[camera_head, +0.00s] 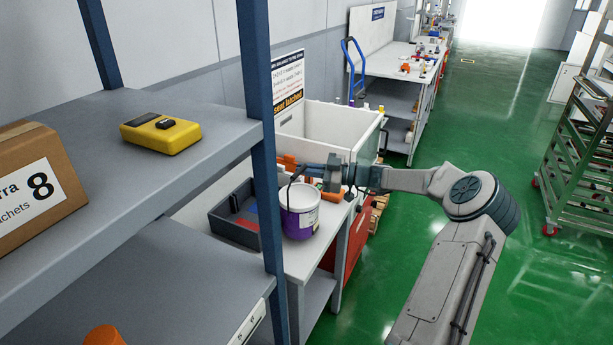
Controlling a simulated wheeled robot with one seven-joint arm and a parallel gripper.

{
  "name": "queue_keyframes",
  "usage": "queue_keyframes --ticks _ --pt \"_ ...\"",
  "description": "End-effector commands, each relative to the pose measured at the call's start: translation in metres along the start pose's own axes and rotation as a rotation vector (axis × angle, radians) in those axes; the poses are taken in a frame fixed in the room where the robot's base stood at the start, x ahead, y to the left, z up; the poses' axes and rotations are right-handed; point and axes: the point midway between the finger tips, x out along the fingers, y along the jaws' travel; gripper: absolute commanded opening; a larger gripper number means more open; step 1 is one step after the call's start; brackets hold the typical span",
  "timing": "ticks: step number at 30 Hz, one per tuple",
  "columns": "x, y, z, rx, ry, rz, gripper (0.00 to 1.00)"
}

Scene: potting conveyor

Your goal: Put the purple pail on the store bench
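The purple pail (300,223) has a white upper band with a printed label and a dark handle raised over its open top. It appears upright on or just above a white-topped bench (303,258), right of a dark grey tray. My gripper (318,172) reaches in from the right, its fingers at the height of the pail's rim and handle. Whether the fingers are open or shut on the handle is too small to tell. A second bench (402,62) with a blue sign stands farther back; no readable label tells me which is the store bench.
A blue-posted shelf (261,130) fills the near left, with a yellow device (160,132) and a cardboard box (38,185). The dark grey tray (228,226) sits beside the pail. A white bin (340,128) stands behind.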

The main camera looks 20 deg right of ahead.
Motion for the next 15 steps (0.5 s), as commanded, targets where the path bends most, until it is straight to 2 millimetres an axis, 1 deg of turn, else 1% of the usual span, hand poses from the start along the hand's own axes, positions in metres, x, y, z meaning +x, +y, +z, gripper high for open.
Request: queue_keyframes --ticks 6,15 --pt "0.001 -0.005 0.022 0.002 0.004 0.0 0.0" --pt "0.0 -0.006 0.025 0.0 0.004 0.0 0.0"
